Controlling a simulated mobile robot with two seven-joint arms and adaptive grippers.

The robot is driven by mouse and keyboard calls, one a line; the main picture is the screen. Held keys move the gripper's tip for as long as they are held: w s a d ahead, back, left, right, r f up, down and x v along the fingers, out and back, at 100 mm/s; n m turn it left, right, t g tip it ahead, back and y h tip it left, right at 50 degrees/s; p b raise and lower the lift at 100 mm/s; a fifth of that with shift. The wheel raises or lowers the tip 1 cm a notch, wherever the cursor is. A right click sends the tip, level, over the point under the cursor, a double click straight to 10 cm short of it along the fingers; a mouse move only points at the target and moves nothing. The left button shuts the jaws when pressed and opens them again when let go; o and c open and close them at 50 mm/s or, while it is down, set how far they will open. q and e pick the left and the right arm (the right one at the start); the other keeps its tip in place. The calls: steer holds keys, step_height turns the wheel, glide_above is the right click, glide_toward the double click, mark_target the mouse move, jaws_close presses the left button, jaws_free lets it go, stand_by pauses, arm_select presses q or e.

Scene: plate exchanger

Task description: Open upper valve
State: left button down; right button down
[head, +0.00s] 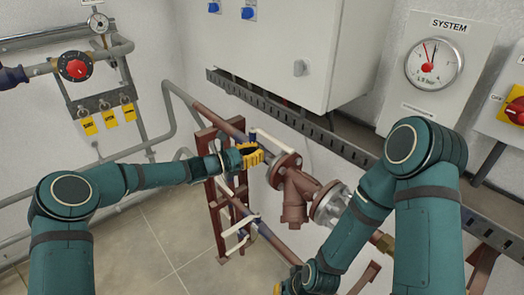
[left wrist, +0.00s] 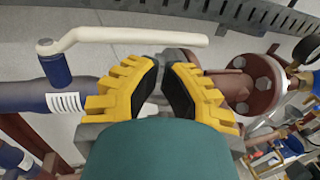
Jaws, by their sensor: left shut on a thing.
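The upper valve's long white handle (left wrist: 130,36) runs nearly level across the left wrist view, from its blue stem (left wrist: 54,68) at the left toward the flange. In the head view the handle (head: 275,141) slants down to the right above the brown flange. My left gripper (head: 254,155), which also shows in the left wrist view (left wrist: 164,78), is at the upper valve, its yellow fingers close together just below the handle. Only a yellow bit of my right gripper (head: 279,289) shows at the bottom edge.
A lower valve with white handles (head: 240,226) sits on the brown frame (head: 218,190). A flanged brown fitting (head: 295,196) is right of my left gripper. A grey cabinet (head: 275,45), a pressure gauge (head: 434,63) and grey pipes surround the valve. Tiled floor lies below.

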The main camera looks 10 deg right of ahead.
arm_select(q)
steer(key=s+d+v, duration=0.1)
steer(key=s+v, duration=0.1)
steer(key=v, duration=0.8)
steer(key=s+f+m+g+y+b, duration=0.1)
steer(key=s+f+m+g+y, duration=0.2)
steer(key=s+f, duration=0.55)
steer(key=s+f+m+g+y+b, duration=0.2)
steer(key=s+f+m+y, duration=0.25)
steer(key=f, duration=0.65)
steer(key=s+a+f+m+y+b, duration=0.1)
steer(key=s+a+f+m+y, duration=0.1)
steer(key=s+a+f+m, duration=0.2)
steer(key=s+a+f+m+t+y+b, duration=0.1)
steer(key=s+a+f+m+y, duration=0.2)
steer(key=s+f+m, duration=0.4)
steer(key=s+a+m, duration=0.1)
steer(key=s, duration=0.3)
steer(key=shift+s+a+f+y+b, duration=0.25)
steer(key=shift+s+a+y+b, duration=0.05)
steer(key=shift+y, duration=0.05)
steer(key=shift+m, duration=0.25)
